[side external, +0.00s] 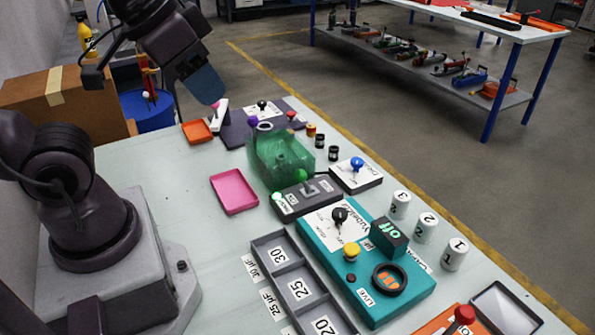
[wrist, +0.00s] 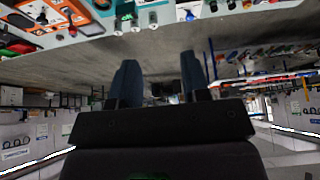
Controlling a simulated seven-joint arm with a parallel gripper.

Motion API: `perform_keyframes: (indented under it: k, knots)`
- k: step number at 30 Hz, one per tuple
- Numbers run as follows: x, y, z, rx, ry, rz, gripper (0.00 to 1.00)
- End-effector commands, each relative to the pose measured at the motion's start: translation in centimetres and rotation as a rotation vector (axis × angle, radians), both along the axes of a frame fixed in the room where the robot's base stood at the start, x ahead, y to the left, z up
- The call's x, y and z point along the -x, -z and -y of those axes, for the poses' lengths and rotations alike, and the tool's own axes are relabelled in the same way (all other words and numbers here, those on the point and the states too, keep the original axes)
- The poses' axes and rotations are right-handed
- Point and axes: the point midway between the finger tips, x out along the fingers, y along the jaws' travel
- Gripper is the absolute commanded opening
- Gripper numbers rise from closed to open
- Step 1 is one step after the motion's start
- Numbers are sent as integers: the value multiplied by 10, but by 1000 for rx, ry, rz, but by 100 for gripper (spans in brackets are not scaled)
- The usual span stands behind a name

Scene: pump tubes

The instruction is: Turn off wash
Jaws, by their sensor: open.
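I cannot read a "wash" label in either view, so I cannot tell which control is the wash one. A blue knob (side external: 357,164) stands on a small white-topped box at the right of the green block. A black knob (side external: 340,216) stands on a white panel of the teal box (side external: 368,295), by a dark block reading "off" (side external: 389,235). A black knob (side external: 262,106) and a red knob (side external: 291,117) stand on the dark panel at the back. My gripper (side external: 207,88) is raised above the far left of the table; its fingers (wrist: 158,78) are apart and empty.
A translucent green block (side external: 280,158) stands mid-table. A pink tray (side external: 234,192) and orange tray (side external: 197,131) lie at the left. White numbered cylinders (side external: 426,225) line the right edge. A grey compartment rack (side external: 297,287) is in front. A cardboard box (side external: 70,103) stands behind the table.

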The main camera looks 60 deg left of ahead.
Motion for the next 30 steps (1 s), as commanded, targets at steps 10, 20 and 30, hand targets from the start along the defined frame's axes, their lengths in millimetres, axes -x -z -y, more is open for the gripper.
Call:
perform_keyframes:
  k: [10, 20, 30]
  knots:
    - [-5, 31, -28, 20, -137, -154, 0]
    - [7, 111, -50, 362, -499, -553, 0]
    - [18, 169, -44, 911, -926, -856, 0]
